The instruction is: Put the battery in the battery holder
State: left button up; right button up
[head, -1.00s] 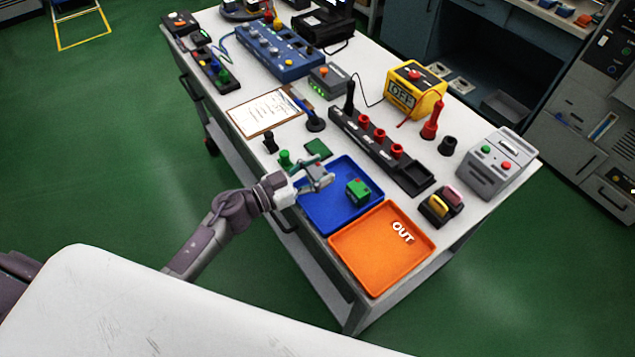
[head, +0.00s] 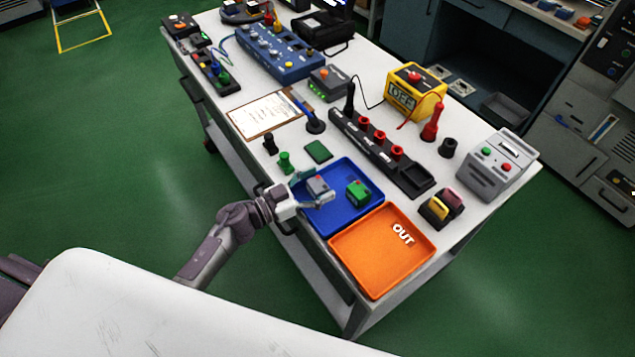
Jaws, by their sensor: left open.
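A blue tray (head: 345,222) on the bench holds a green block (head: 357,193) with a red mark and a grey block (head: 317,187), also with a red mark. Either could be the battery; I cannot tell which. My left gripper (head: 311,191) is open over the tray's left part, its fingers on either side of the grey block. Whether they touch it is too small to tell. A long black holder (head: 375,151) with several red round parts and an empty recess at its near end stands behind the tray; it may be the battery holder. My right gripper is not in view.
An orange OUT tray (head: 375,262) is empty in front of the blue one. A green pad (head: 318,151), green peg (head: 285,162) and black peg (head: 270,146) stand left. A grey box (head: 494,166) and a yellow meter (head: 415,92) stand right and back.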

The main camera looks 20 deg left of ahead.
pick_arm(q)
jog(key=shift+f+b, duration=0.15)
jog(key=shift+b, duration=0.2)
jog(key=shift+s+a, duration=0.25)
jog(key=b+v, duration=0.2)
jog(key=v, duration=1.1)
jog(key=shift+r, duration=0.45)
